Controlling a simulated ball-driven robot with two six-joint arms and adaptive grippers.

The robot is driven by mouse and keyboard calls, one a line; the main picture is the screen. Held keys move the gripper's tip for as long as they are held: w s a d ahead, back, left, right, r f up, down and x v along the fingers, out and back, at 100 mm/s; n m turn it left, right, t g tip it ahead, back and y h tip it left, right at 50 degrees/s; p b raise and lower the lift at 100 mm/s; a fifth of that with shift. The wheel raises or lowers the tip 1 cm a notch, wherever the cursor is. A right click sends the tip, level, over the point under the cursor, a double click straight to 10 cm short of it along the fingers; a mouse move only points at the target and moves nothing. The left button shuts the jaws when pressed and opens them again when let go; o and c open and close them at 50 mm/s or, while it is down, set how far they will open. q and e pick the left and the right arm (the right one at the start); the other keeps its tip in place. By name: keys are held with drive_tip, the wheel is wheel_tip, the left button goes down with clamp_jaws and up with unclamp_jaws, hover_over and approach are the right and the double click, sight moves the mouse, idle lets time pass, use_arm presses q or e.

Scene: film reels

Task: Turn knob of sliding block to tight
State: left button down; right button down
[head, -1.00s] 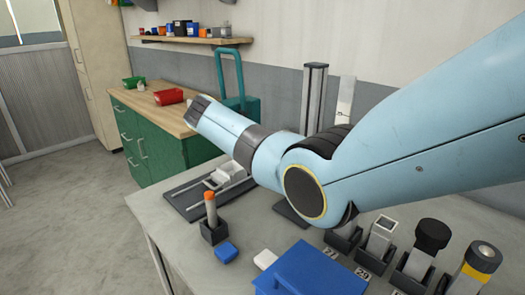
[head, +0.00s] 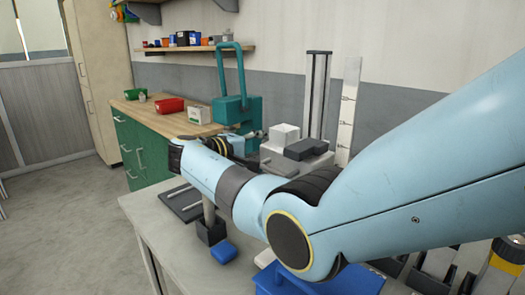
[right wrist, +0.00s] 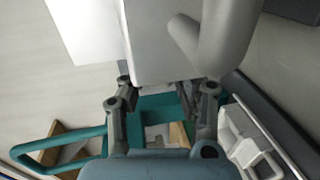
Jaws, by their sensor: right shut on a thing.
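A white block (head: 285,132) stands beside an upright grey rail (head: 318,95), with a dark grey block (head: 305,149) in front. My right gripper (head: 254,135) is at the left side of the white block, mostly behind my right arm. In the right wrist view, a pale block with a rounded part (right wrist: 160,45) fills the top, just beyond the fingertips of my right gripper (right wrist: 168,88). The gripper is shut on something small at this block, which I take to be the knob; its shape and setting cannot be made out. My left gripper is not in view.
A white ruler (head: 347,105) stands right of the rail. A dark tray (head: 183,197), a grey holder (head: 210,231), a blue block (head: 223,252) and a blue box (head: 310,280) are around my arm.

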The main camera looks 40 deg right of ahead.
drive_tip(key=c, duration=0.9)
unclamp_jaws()
drive_tip(key=a, duration=0.4)
drive_tip(key=a+r, duration=0.1)
drive_tip(key=a, duration=0.3)
drive_tip(key=s+a+r, duration=0.1)
drive_tip(key=a, duration=0.3)
drive_tip(key=shift+r, duration=0.1)
